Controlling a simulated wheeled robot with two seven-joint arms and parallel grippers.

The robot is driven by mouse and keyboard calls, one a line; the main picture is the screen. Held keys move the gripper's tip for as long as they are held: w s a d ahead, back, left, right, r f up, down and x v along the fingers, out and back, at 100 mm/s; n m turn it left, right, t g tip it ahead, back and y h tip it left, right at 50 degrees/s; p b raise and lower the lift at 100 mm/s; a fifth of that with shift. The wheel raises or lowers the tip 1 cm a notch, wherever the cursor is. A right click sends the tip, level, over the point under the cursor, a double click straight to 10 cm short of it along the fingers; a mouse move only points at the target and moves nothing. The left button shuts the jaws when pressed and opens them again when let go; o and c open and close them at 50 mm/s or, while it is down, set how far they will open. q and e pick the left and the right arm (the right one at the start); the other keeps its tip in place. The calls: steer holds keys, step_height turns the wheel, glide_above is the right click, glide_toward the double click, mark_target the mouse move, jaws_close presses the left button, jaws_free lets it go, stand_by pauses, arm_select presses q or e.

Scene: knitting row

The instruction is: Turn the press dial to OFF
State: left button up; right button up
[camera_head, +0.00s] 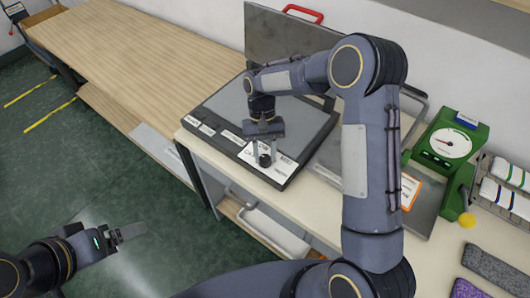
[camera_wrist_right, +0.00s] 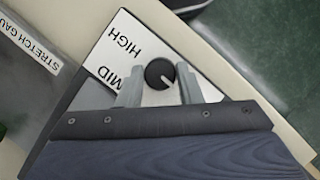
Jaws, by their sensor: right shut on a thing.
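The press (camera_head: 205,132) is a dark, flat machine on the table, its lid (camera_head: 285,35) raised at the back with a red handle. The black round dial (camera_head: 265,160) sits on the white label plate at the press's front corner. In the right wrist view the dial (camera_wrist_right: 160,74) has a white pointer line slanting to the lower right. HIGH and MID are readable on the plate (camera_wrist_right: 122,48); no OFF mark shows, and part of the plate is hidden. My right gripper (camera_wrist_right: 160,88) is shut on the dial, one finger on each side. My left gripper (camera_head: 130,232) is over the floor, away from the press.
A green gauge (camera_head: 448,145) with a white face stands right of my right arm. A wire rack (camera_head: 490,180) with rolled striped fabric is beside it. Grey and purple knitted pieces (camera_head: 495,265) lie at the lower right. A bare wooden bench (camera_head: 140,55) extends at the upper left.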

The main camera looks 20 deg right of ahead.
stand_by(0.3)
steer(key=o, duration=1)
steer(key=shift+b+v, duration=0.55)
steer(key=shift+v, duration=3.4)
